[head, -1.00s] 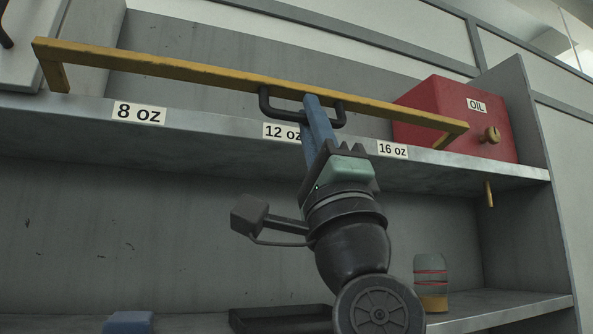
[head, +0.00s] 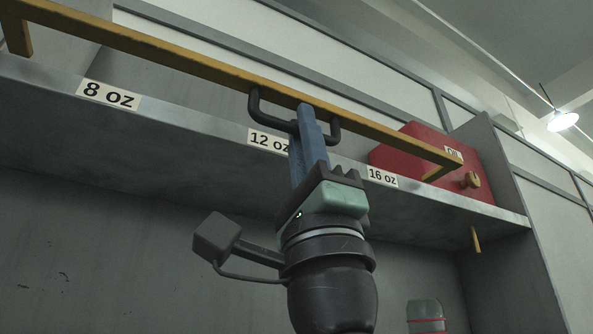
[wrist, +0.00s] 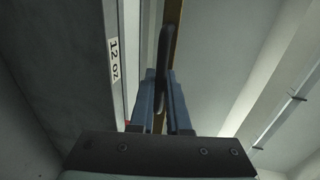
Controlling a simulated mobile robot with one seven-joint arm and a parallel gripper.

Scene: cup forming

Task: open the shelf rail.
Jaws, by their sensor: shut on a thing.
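The shelf rail (head: 215,72) is a long yellow bar across the front of the upper shelf, above the shelf's edge, with short end brackets. A black U-shaped handle (head: 256,112) sits at its middle. My gripper (head: 308,115) reaches up from below, its blue fingers shut on the handle. In the wrist view, the dark handle (wrist: 163,55) runs between the two fingers (wrist: 160,105), with the yellow rail (wrist: 173,25) behind it. The fingers hide part of the handle in the head view.
The upper shelf's edge (head: 200,125) carries labels for 8 oz, 12 oz and 16 oz. A red oil box (head: 405,155) with a brass knob (head: 472,180) stands at the right end. A jar (head: 425,312) stands below. The space beneath the shelf looks mostly clear.

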